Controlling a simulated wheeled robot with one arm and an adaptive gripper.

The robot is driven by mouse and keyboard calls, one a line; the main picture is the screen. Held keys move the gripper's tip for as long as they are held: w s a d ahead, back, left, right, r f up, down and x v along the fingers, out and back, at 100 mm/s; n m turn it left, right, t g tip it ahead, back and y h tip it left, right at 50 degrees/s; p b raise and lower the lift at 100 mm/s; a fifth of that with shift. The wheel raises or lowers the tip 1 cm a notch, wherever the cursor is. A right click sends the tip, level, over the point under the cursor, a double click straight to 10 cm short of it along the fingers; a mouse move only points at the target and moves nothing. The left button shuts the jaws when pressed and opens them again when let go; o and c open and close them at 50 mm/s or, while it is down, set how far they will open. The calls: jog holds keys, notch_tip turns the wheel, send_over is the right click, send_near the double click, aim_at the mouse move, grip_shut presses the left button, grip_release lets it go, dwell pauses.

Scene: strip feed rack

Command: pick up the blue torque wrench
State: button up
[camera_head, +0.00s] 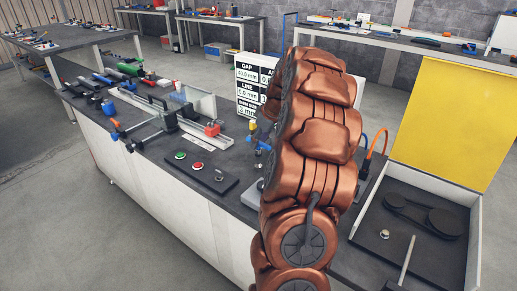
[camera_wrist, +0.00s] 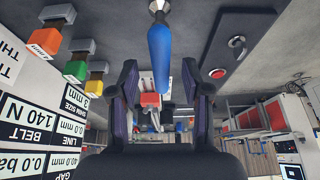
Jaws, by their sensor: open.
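The blue torque wrench shows in the wrist view as a smooth blue handle (camera_wrist: 160,60) with a silver end (camera_wrist: 158,6) at the top edge of the picture. My gripper (camera_wrist: 159,80) is open, with one dark finger on each side of the handle's lower end in the picture. I see gaps between the handle and both fingers; I cannot tell how far it is in depth. In the head view my copper-coloured arm hides the gripper and most of the area around it, and I cannot make out the wrench for sure.
A button panel (camera_head: 199,172) lies on the dark bench left of my arm. The sign board (camera_head: 247,87) stands behind. Three colour-labelled blocks (camera_wrist: 76,68) are left in the wrist view. A box with a yellow panel (camera_head: 451,120) stands right.

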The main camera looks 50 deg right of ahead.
jog(key=shift+w+a+f, duration=0.1)
jog(key=shift+w+f, duration=0.1)
jog(key=shift+f, duration=0.45)
grip_shut()
